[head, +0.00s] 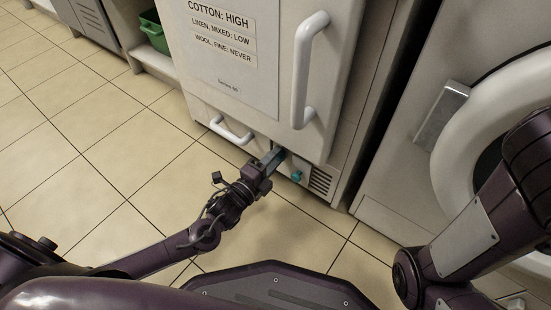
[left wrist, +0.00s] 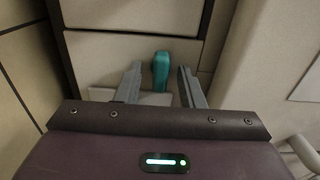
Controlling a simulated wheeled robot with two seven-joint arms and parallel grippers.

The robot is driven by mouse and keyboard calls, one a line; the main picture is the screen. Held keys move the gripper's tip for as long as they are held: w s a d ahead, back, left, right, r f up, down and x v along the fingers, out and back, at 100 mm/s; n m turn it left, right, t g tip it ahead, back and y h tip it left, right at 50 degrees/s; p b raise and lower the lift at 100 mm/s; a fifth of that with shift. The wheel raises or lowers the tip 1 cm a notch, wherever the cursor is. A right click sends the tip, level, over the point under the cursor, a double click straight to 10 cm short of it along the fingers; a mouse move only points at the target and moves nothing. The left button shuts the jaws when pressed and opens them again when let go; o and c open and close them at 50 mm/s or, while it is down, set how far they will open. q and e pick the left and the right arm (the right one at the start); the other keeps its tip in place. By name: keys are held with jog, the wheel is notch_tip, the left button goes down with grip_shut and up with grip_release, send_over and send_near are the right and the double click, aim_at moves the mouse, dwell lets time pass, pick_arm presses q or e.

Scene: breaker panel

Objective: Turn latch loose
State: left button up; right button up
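A small teal latch (head: 297,175) sits on the low front panel of the white cabinet, just left of a dark vent. In the left wrist view the upright teal latch (left wrist: 160,70) shows between the two grey fingers, with visible space on both sides. My left gripper (head: 275,155) is low at the cabinet front, its fingers pointing at the panel close to the latch. Its fingers (left wrist: 160,86) are apart and do not appear to grip anything. I cannot tell how deep the latch lies between them. My right gripper is out of view.
The white cabinet (head: 228,95) has a tall white handle (head: 305,75) and a low white bar handle (head: 231,131). A round-doored machine (head: 445,165) stands at right. A green bin (head: 154,32) is at the back left. The tiled floor (head: 95,155) is clear at left.

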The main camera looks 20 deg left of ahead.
pick_arm(q)
grip_shut()
jog(key=shift+n+p, duration=1.05)
jog(key=shift+n, duration=0.65)
